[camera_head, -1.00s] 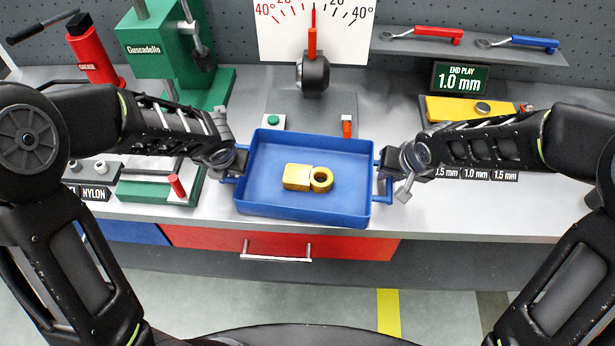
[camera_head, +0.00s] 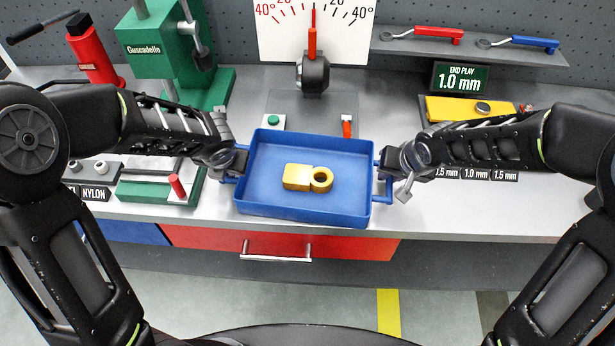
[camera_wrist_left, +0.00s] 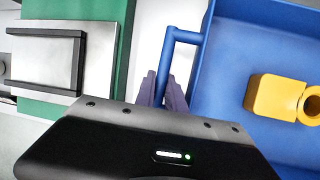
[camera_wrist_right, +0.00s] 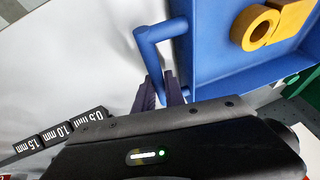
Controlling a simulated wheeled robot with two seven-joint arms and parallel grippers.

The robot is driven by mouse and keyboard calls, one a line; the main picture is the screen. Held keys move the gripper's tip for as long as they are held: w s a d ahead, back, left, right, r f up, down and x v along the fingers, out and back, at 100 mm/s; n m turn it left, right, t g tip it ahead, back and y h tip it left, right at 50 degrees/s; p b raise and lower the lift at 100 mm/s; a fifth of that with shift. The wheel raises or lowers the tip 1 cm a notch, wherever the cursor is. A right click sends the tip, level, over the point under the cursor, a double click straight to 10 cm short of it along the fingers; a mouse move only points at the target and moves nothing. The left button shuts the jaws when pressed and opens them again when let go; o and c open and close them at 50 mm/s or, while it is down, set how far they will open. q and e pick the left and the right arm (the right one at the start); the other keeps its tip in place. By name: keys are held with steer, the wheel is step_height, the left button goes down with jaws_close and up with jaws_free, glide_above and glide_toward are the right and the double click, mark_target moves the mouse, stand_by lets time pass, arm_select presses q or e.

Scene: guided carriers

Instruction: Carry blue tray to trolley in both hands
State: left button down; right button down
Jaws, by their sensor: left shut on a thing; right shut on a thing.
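The blue tray (camera_head: 270,206) is in the middle of the head view, at the front of the grey bench, with a yellow part with a ring (camera_head: 308,178) lying in it. My left gripper (camera_head: 236,174) is shut on the tray's left handle; the fingers around the blue bar show in the left wrist view (camera_wrist_left: 163,92). My right gripper (camera_head: 388,178) is shut on the right handle, which also shows between the fingers in the right wrist view (camera_wrist_right: 160,90). The tray looks about level; whether it touches the bench is hard to tell. No trolley shows.
A dial gauge (camera_head: 313,70) stands behind the tray. A yellow gauge block (camera_head: 465,108) and thickness labels (camera_head: 476,174) lie to the right. A red drawer (camera_head: 210,240) is below the bench front.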

arm_select(q)
steer(key=shift+w+r, duration=0.1)
steer(key=shift+r, duration=0.15)
arm_select(e)
steer(key=shift+w+r, duration=0.1)
steer(key=shift+r, duration=0.2)
